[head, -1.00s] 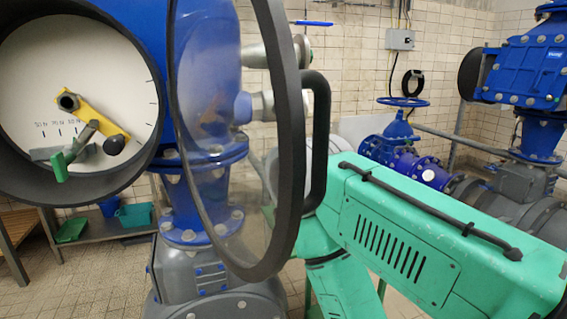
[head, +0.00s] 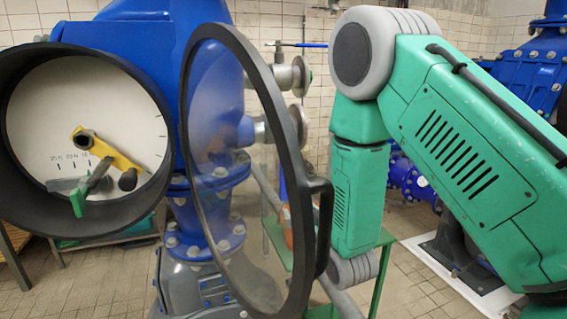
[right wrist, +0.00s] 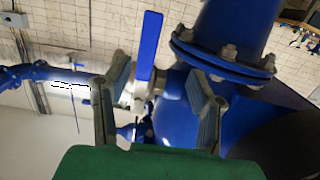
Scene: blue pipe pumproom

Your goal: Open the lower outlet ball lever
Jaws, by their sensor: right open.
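In the head view two outlets come off the right side of the blue pipe. The upper outlet (head: 290,76) has a blue lever (head: 310,44) lying level above it. The lower outlet (head: 290,128) shows partly behind the glass door, with a blue upright strip, perhaps its lever (head: 283,185), below it. My right arm hangs just right of the outlets; its gripper is not clear in the head view. In the right wrist view my right gripper (right wrist: 160,75) is open, its fingers either side of a blue lever (right wrist: 149,45) and metal valve fitting. I cannot tell whether they touch. My left gripper is not in view.
An open round glass door (head: 250,170) with a black rim and handle stands in front of the outlets, close to my right forearm. The dial housing (head: 25,115) is at left. A green stand (head: 377,240) is behind my arm. Blue pipework (head: 530,75) is at back right.

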